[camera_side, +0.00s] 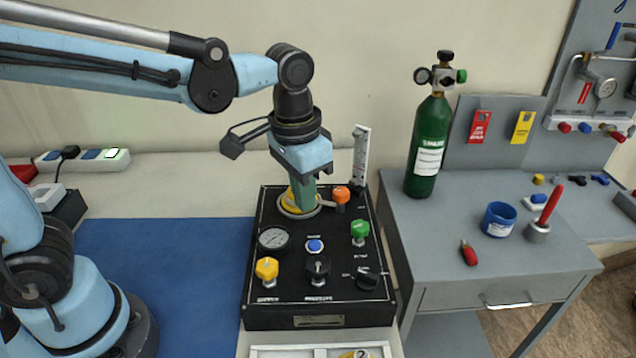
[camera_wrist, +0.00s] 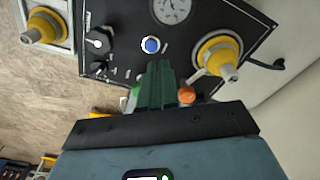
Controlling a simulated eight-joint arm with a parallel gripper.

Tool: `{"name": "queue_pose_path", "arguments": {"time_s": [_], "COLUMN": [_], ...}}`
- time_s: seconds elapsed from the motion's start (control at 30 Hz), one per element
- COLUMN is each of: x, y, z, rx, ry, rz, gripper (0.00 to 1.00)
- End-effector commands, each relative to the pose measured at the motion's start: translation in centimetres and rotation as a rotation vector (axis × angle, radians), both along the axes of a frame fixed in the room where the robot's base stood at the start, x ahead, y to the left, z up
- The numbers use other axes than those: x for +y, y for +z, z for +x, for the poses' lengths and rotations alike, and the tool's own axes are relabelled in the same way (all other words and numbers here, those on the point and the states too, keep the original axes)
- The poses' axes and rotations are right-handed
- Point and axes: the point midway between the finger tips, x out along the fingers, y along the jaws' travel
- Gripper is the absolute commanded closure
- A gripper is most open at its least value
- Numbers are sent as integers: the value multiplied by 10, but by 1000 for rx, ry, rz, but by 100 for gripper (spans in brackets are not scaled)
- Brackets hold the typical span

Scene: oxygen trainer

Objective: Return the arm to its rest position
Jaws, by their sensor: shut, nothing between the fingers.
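My gripper (camera_side: 303,208) points down over the far left part of the black control panel (camera_side: 322,320). Its green fingers are shut with nothing between them. In the side view they overlap a yellow fitting (camera_side: 291,199) on a round socket; contact there cannot be told. In the wrist view, the closed fingers (camera_wrist: 158,68) show beside the orange knob (camera_wrist: 187,95), and the yellow fitting (camera_wrist: 219,55) sits apart to their right. My arm is bent, reaching from the left over the bench.
The panel carries a gauge (camera_side: 274,239), a blue button (camera_side: 315,246) and several knobs. A green cylinder (camera_side: 430,145) stands on the grey side table (camera_side: 470,285), right of the panel. A blue mat (camera_side: 160,265) lies clear at left. A power strip (camera_side: 82,158) sits behind it.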

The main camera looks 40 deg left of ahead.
Motion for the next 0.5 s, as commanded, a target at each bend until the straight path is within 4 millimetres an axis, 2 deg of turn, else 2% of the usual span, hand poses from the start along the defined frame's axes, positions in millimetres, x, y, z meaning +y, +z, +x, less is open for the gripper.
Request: {"name": "queue_pose_path", "arguments": {"time_s": [0.1, 0.3, 0.5], "x": [24, 60, 87], "y": [4, 6, 2], "z": [-10, -24, -37], "rx": [-99, -283, -445], "ry": [49, 127, 192], "rz": [-25, -53, -61], "gripper": [100, 100, 100]}}
